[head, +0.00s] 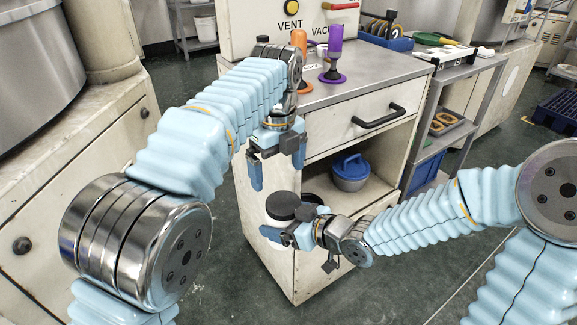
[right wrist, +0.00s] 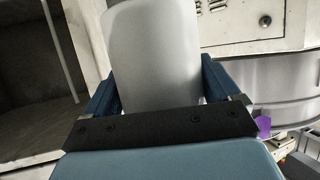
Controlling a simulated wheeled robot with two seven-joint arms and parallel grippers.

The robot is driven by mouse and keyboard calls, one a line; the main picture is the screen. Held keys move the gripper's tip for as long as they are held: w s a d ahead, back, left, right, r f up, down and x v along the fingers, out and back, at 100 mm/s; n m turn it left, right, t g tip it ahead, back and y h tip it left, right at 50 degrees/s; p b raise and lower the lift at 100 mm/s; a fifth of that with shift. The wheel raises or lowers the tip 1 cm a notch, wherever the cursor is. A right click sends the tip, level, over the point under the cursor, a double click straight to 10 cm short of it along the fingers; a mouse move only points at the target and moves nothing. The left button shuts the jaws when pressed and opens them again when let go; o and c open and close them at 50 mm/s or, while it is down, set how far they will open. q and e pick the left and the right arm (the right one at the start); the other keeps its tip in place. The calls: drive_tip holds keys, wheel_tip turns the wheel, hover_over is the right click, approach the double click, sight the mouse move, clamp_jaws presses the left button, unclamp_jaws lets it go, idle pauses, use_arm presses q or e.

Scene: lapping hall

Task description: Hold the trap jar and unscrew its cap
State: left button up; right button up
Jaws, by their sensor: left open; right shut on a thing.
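The trap jar shows in the right wrist view as a pale, cloudy cylinder (right wrist: 155,55) between the two blue fingers of my right gripper (right wrist: 160,88). In the head view its round black cap (head: 283,205) is on top, and most of the jar body is hidden under the cap and behind the gripper. My right gripper (head: 288,224) is shut on the jar and holds it in front of the cabinet. My left gripper (head: 278,168) is open and empty, fingers pointing down, above the cap and apart from it.
A white cabinet (head: 268,225) stands behind both grippers, with a drawer and an open shelf holding a blue-lidded pot (head: 350,172). On its top stand a purple-handled tool (head: 334,55) and an orange one (head: 299,40). A grey shelf cart (head: 465,70) stands to the right.

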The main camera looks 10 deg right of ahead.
sight(291, 200)
use_arm(q)
drive_tip(key=shift+s+d+r+m, duration=0.3)
drive_tip(key=shift+s+d+m, duration=0.2)
drive_tip(key=shift+s+d, duration=0.35)
wheel_tip(291, 200, down, 8)
drive_tip(key=shift+w+d+f, duration=0.1)
drive_tip(key=shift+d, duration=0.2)
drive_tip(key=c, duration=1.1)
drive_tip(key=shift+c, duration=0.6)
drive_tip(key=c, duration=0.3)
drive_tip(key=shift+c, duration=0.4)
